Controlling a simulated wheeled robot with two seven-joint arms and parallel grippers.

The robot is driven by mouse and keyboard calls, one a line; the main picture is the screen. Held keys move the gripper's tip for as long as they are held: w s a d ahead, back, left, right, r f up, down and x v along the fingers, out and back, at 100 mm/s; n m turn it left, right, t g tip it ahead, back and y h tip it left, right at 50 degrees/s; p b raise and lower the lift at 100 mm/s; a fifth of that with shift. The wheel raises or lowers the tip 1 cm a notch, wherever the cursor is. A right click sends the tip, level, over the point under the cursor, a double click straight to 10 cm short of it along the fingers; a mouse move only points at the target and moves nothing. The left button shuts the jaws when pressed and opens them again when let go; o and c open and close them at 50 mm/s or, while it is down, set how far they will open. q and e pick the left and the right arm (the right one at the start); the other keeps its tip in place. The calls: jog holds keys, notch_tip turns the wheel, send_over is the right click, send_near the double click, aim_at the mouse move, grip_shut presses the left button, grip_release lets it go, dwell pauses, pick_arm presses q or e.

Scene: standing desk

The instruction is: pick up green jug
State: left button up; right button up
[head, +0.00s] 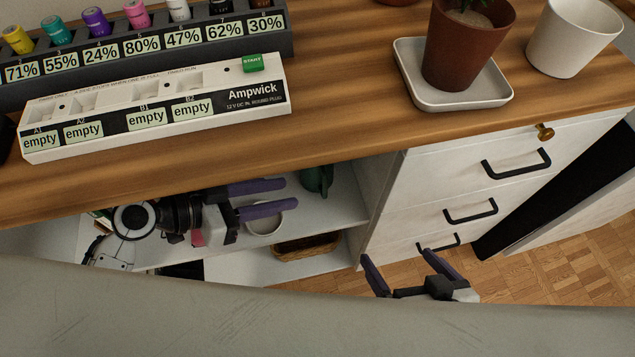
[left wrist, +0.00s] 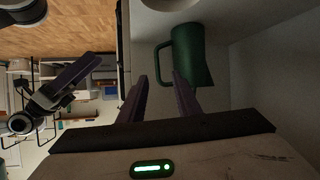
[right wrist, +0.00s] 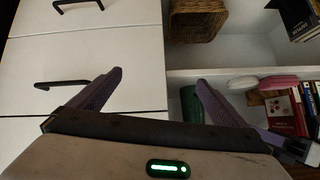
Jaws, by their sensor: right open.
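The green jug (head: 317,180) is on the shelf under the desktop, its upper part hidden by the desktop edge. In the left wrist view the jug (left wrist: 194,55) lies straight ahead, with its handle toward the left. My left gripper (head: 283,193) reaches into the shelf space left of the jug; its purple fingers are apart with nothing between them. My right gripper (head: 408,262) is open and empty in front of the drawers. The jug (right wrist: 191,105) also shows in the right wrist view, partly hidden behind a finger.
A white bowl (head: 265,222) is on the shelf below the left gripper, and a wicker basket (head: 308,245) is lower down. Drawers (head: 440,185) with black handles stand right of the shelf. The desktop above carries a charger (head: 150,120) and a potted plant (head: 468,45).

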aim_at(324, 184)
pick_arm(q)
jog(key=shift+m+h, duration=0.5)
jog(key=shift+m, duration=0.1)
jog(key=x, duration=0.3)
jog(key=b+x, duration=0.1)
jog(key=x, duration=0.3)
jog(key=b+x, duration=0.1)
jog(key=x, duration=0.2)
jog(key=shift+w+d+r, duration=0.1)
jog(key=shift+d+r, duration=0.15)
jog(key=shift+d, duration=0.05)
grip_shut()
dwell(0.5)
jog(key=shift+r, duration=0.1)
